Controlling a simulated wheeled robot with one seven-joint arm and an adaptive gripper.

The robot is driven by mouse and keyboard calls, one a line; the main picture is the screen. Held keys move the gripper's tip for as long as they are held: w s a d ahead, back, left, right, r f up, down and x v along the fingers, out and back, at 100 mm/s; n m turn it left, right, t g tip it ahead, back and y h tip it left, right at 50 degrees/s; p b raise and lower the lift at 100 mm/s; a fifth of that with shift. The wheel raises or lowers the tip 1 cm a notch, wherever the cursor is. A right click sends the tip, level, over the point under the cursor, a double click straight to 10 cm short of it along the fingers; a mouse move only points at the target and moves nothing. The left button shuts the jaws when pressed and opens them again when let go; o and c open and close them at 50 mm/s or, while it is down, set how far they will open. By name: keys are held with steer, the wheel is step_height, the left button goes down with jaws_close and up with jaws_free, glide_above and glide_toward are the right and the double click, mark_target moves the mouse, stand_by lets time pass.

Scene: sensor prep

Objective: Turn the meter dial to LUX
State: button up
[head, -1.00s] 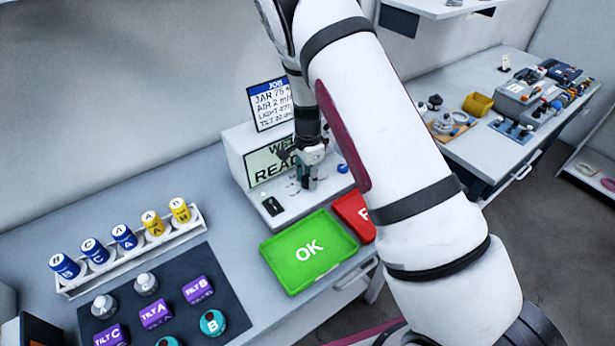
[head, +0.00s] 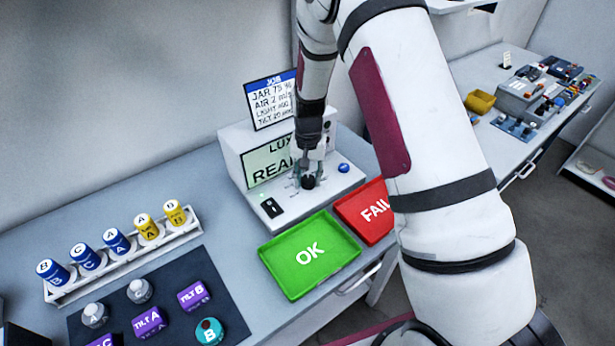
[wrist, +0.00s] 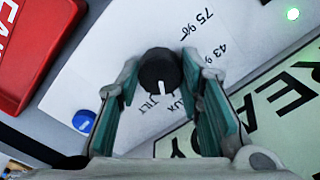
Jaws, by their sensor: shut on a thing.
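The meter (head: 232,148) is a white box with a screen reading "LU…" over "REA…" in the head view; my arm hides the rest. Its black dial (head: 308,182) is on the sloping front panel, under my gripper (head: 306,170). In the wrist view the round dial (wrist: 157,82) sits between the two fingers of my gripper (wrist: 160,62), which is shut on it. The dial's white pointer line lies toward the LUX and TILT labels, printed close together. LUX is partly hidden by a finger.
A blue button (head: 344,168) and a black switch (head: 271,208) flank the dial. A green OK tray (head: 290,285) and a red FAIL tray (head: 350,222) lie in front. A rack (head: 120,262) of labelled jars stands left.

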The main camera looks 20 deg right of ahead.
mark_target(308, 179)
steer(key=shift+n, duration=1.2)
steer(key=o, duration=1.2)
steer(key=shift+c, duration=0.2)
step_height(308, 179, up, 12)
